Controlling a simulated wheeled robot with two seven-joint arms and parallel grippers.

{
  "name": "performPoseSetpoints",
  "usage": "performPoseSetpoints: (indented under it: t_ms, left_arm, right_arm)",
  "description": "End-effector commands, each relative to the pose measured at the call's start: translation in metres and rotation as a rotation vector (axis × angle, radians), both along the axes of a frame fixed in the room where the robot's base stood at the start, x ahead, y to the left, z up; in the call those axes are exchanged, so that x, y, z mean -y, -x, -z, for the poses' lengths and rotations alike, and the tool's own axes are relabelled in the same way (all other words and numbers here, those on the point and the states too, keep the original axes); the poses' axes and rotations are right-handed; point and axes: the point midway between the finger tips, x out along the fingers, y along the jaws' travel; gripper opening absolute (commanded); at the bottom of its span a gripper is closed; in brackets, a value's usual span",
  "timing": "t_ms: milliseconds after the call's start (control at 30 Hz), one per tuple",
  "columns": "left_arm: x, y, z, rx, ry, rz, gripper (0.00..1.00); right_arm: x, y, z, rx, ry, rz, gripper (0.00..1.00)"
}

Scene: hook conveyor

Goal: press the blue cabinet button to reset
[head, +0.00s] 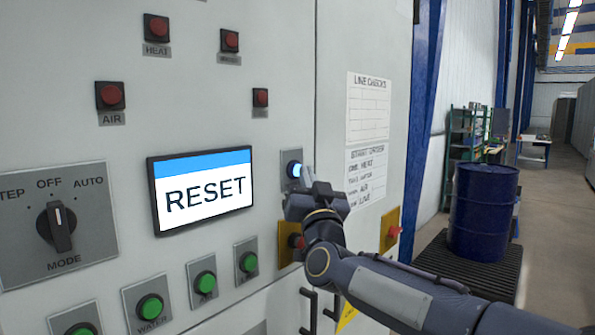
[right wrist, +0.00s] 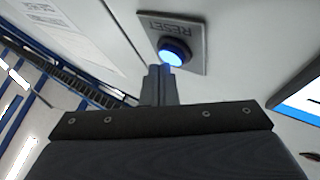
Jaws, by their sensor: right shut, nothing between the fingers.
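The blue cabinet button (head: 294,170) glows on a small grey plate to the right of the screen. In the right wrist view the blue button (right wrist: 173,52) sits on a plate marked RESET (right wrist: 180,30). My right gripper (head: 306,178) is shut and empty, with its fingertips at the button. In the right wrist view the shut fingers (right wrist: 158,78) end right by the button's lower edge; I cannot tell whether they touch it. The screen (head: 203,187) reads RESET under a blue band. My left gripper is not in view.
Several red indicators, such as AIR (head: 110,95), are above the screen. Green buttons (head: 150,307) line the cabinet below it, and a MODE knob (head: 57,227) is at left. A red button on a yellow plate (head: 290,243) sits partly behind my wrist. A blue barrel (head: 483,210) stands at right.

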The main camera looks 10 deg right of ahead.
Motion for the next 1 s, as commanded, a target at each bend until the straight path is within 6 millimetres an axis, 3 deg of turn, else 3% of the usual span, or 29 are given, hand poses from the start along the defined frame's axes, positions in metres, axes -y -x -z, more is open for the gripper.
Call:
performPoseSetpoints:
  t_ms: [1000]
  left_arm:
    - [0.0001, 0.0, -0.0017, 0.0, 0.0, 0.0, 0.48]
  right_arm:
    - [-0.0059, -0.0072, 0.0002, -0.001, 0.001, -0.001, 0.0]
